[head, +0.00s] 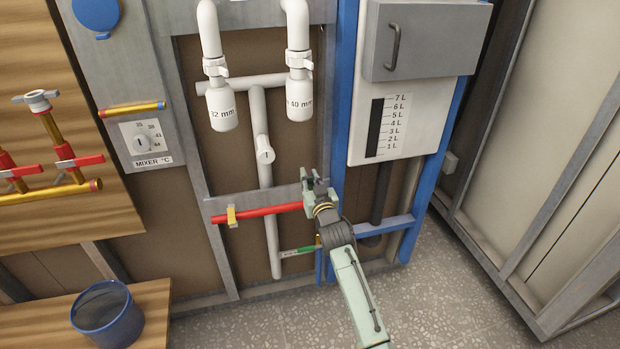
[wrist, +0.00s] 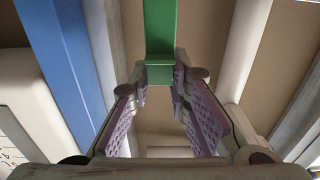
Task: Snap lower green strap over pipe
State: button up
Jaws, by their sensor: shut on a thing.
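My gripper (head: 309,180) is in front of the frame, by the right end of the red pipe (head: 265,212). In the wrist view my gripper (wrist: 160,78) has its purple-padded fingers on either side of the end of a green strap (wrist: 160,32) and is shut on it. The strap runs from the fingertips to the top edge of that view. In the head view I cannot make out the held end behind my gripper. A short green and pale piece (head: 304,250) lies lower, just right of the vertical white pipe (head: 272,235); I cannot tell whether it is the same strap.
A yellow clip (head: 232,216) sits on the red pipe. Blue posts (head: 340,120) and a white tank (head: 395,125) stand to the right. A blue bucket (head: 107,315) is on the wooden bench at lower left. Grey floor (head: 470,260) is clear at lower right.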

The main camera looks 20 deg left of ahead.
grip_shut()
jog(key=shift+f+b, duration=0.15)
jog(key=shift+b, duration=0.2)
